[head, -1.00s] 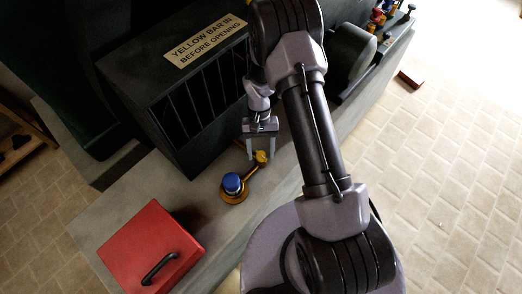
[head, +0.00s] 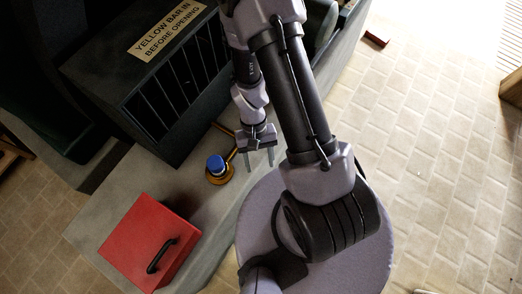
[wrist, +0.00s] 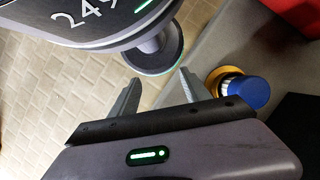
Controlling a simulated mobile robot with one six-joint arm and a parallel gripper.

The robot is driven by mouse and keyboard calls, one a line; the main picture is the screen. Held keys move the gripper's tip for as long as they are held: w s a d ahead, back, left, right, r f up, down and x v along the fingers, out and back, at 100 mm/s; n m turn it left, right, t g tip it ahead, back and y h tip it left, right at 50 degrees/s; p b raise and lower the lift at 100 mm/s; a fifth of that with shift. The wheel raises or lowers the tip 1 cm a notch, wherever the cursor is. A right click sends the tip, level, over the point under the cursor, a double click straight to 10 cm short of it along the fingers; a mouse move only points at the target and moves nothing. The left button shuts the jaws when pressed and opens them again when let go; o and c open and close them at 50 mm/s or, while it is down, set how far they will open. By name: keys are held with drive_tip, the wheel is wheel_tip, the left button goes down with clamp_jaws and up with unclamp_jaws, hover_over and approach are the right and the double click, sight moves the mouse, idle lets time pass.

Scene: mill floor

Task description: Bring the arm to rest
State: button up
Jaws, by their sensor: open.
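My gripper (head: 259,161) hangs in the head view just right of the yellow lever with the blue knob (head: 216,164), near the front edge of the grey bench. It is open, and nothing is between its fingers. In the wrist view my gripper (wrist: 155,90) shows two spread fingers, with floor tiles and part of my own body beyond them. The blue knob on its yellow base (wrist: 248,92) lies to the right of the fingers, apart from them. My arm partly hides the yellow lever's far part.
A red box with a black handle (head: 150,243) sits on the bench (head: 110,204) at lower left. A dark barred cabinet (head: 130,85) with a sign reading "YELLOW BAR IN BEFORE OPENING" (head: 166,30) stands behind. Tiled floor (head: 440,150) to the right is mostly clear.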

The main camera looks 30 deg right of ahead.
drive_tip(key=shift+s, duration=0.55)
drive_tip(key=w+a+r+t+b, duration=0.1)
drive_tip(key=w+r+t+b, duration=0.2)
drive_tip(key=r, duration=0.6)
drive_tip(key=w+a+r+t+b, duration=0.1)
drive_tip(key=w+r+t, duration=0.1)
drive_tip(key=w+r, duration=0.45)
drive_tip(key=s+a+r+t+b, duration=0.1)
drive_tip(key=s+r+t, duration=0.1)
drive_tip(key=s+r, duration=0.2)
drive_tip(key=s+a+r+m+t+b, duration=0.1)
drive_tip(key=s+r+t+b, duration=0.1)
drive_tip(key=r, duration=0.8)
drive_tip(key=shift+s+r+m+t+y, duration=0.35)
drive_tip(key=shift+s+t, duration=0.25)
drive_tip(key=shift+s, duration=0.55)
